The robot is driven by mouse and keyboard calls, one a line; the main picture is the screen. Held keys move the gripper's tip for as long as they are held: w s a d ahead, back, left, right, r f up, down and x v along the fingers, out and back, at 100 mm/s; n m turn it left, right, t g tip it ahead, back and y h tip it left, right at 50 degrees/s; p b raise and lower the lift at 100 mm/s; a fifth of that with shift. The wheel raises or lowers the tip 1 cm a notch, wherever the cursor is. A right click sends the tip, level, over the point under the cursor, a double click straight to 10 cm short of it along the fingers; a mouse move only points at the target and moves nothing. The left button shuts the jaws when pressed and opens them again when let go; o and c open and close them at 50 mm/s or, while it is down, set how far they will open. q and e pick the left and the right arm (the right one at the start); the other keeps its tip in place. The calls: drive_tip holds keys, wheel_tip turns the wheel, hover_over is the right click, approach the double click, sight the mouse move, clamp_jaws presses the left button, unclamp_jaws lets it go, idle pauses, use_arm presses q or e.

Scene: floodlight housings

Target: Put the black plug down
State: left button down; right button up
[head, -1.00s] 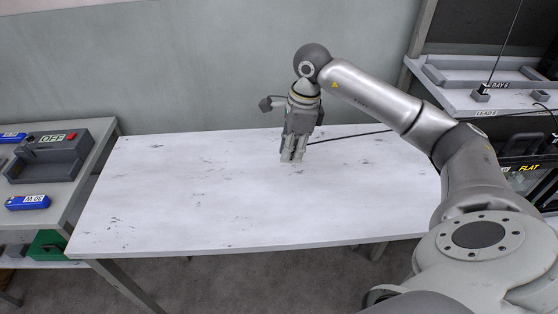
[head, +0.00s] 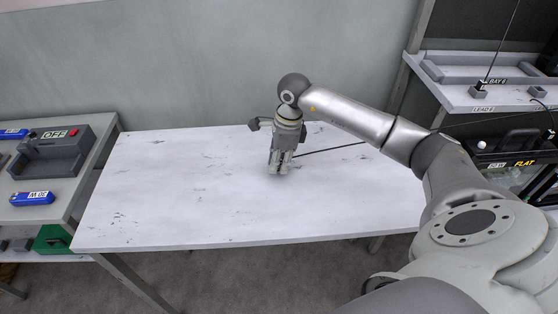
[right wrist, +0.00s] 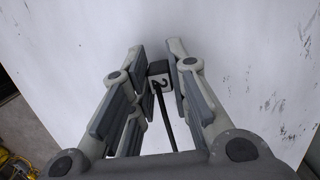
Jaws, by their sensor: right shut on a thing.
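The black plug (right wrist: 155,70) shows in the right wrist view between my right fingertips, with a pale label marked 2. Its black cable (right wrist: 165,120) runs back towards the palm. My right gripper (head: 279,170) is shut on the plug and points down over the middle of the white table (head: 180,200). It also shows in the right wrist view (right wrist: 159,62). In the head view the fingers hide the plug, and the cable (head: 330,151) trails right. I cannot tell whether the plug touches the table. My left gripper is not in view.
The white table is otherwise bare, with free room left and front. A side bench at left holds a grey fixture (head: 45,160) marked OFF and a blue unit (head: 32,198). A shelf (head: 460,95) marked LEAD 6 and BAY 6 stands at right.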

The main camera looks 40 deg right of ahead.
drive_tip(key=o, duration=0.9)
drive_tip(key=shift+c, duration=0.2)
